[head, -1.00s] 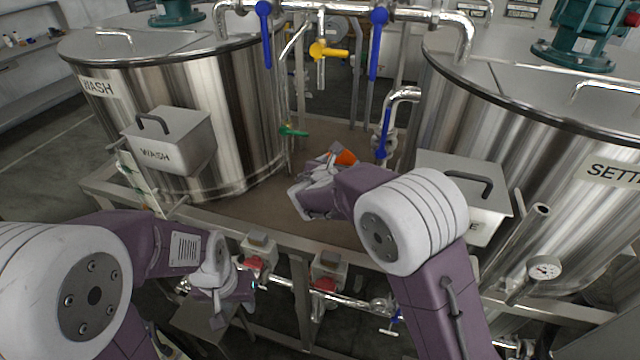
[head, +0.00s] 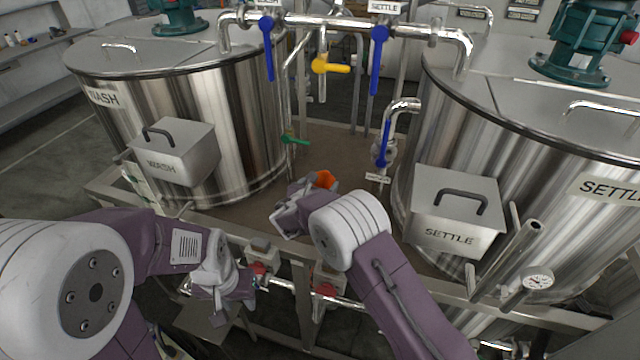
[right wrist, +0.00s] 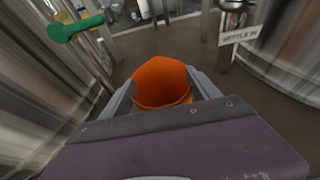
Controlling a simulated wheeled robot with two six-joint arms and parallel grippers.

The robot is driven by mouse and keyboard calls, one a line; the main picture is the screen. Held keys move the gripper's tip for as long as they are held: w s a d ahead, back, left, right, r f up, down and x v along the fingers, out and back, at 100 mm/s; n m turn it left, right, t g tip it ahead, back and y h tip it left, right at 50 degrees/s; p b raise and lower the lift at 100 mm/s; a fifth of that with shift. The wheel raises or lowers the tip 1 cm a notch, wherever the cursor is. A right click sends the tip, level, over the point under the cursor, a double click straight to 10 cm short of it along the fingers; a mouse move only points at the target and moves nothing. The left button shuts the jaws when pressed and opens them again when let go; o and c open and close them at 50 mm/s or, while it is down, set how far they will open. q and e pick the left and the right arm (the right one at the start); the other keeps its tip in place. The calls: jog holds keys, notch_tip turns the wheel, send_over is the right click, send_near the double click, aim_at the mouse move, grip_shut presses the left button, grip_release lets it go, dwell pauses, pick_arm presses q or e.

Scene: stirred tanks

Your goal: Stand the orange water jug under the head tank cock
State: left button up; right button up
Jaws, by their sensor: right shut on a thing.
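The orange jug (head: 325,179) shows behind my right gripper (head: 302,190) in the head view, over the brown deck between the two tanks. In the right wrist view the open-topped jug (right wrist: 162,80) sits between the two grey fingers, and the gripper (right wrist: 163,98) is shut on it. Its lower part is hidden, and I cannot tell whether it touches the deck. A green-handled cock (head: 294,138) is just behind and left of the jug. A yellow-handled cock (head: 330,66) is higher up. No head tank label is readable. My left gripper (head: 226,290) is low at the left; its fingers are unclear.
The wash tank (head: 235,110) stands left and the settle tank (head: 500,135) right, each with a grey box in front. A blue-handled valve (head: 384,145) with a tag hangs right of the jug. The brown deck (head: 345,150) is clear behind it.

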jog(key=shift+f, duration=0.15)
jog(key=o, duration=1.9)
jog(key=shift+w+f, duration=0.1)
jog(key=shift+r, duration=0.3)
jog(key=b+v, duration=0.3)
jog(key=v, duration=0.9)
